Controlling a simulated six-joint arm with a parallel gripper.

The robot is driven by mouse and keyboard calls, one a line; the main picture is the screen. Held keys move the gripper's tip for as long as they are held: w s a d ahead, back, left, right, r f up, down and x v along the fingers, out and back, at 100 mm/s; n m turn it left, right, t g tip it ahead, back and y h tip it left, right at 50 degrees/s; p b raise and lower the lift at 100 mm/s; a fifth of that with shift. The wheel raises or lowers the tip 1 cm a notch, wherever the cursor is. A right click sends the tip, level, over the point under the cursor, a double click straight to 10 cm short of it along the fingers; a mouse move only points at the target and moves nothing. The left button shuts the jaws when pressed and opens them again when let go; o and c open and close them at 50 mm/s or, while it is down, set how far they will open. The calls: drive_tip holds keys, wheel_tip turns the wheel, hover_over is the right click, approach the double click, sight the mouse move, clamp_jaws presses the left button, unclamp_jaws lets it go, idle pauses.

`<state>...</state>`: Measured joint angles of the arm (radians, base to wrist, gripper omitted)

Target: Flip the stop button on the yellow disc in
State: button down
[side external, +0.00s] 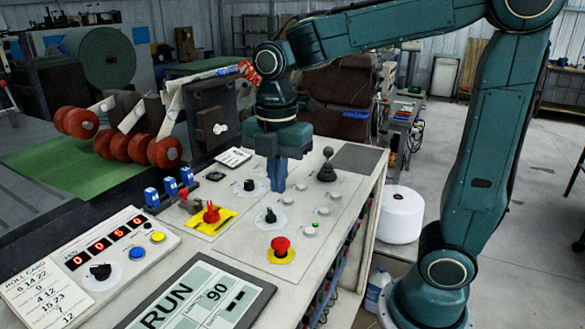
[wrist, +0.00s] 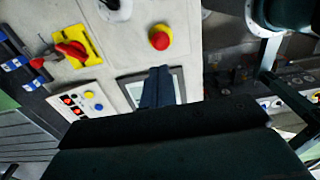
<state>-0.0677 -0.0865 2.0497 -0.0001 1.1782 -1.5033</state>
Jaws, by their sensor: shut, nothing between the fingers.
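The stop button (side external: 281,244) is a red mushroom head on a round yellow disc (side external: 281,258), near the front edge of the light panel. The button also shows in the wrist view (wrist: 160,40), at the top centre, with some yellow of the disc beside it. My gripper (side external: 277,188) points down over the panel, behind the button and apart from it, between a black knob and a joystick. Its blue fingers are together and empty. They also show in the wrist view (wrist: 160,72), below the button in the picture. Whether the fingertips touch the panel cannot be told.
A red rotary handle (side external: 211,213) sits on a square yellow plate, left of the stop button. Black knobs (side external: 270,216) and a joystick (side external: 327,170) stand up from the panel. A RUN display (side external: 195,300) lies in front. Red rollers (side external: 165,151) are at left.

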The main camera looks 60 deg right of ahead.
sight(281, 241)
wheel_tip(281, 241, down, 11)
drive_tip(key=shift+f, duration=0.2)
idle(0.4)
drive_tip(key=shift+s+f, duration=0.15)
drive_tip(key=shift+f, duration=0.95)
drive_tip(key=shift+r, duration=0.55)
wheel_tip(281, 241, up, 14)
drive_tip(key=shift+w, duration=0.2)
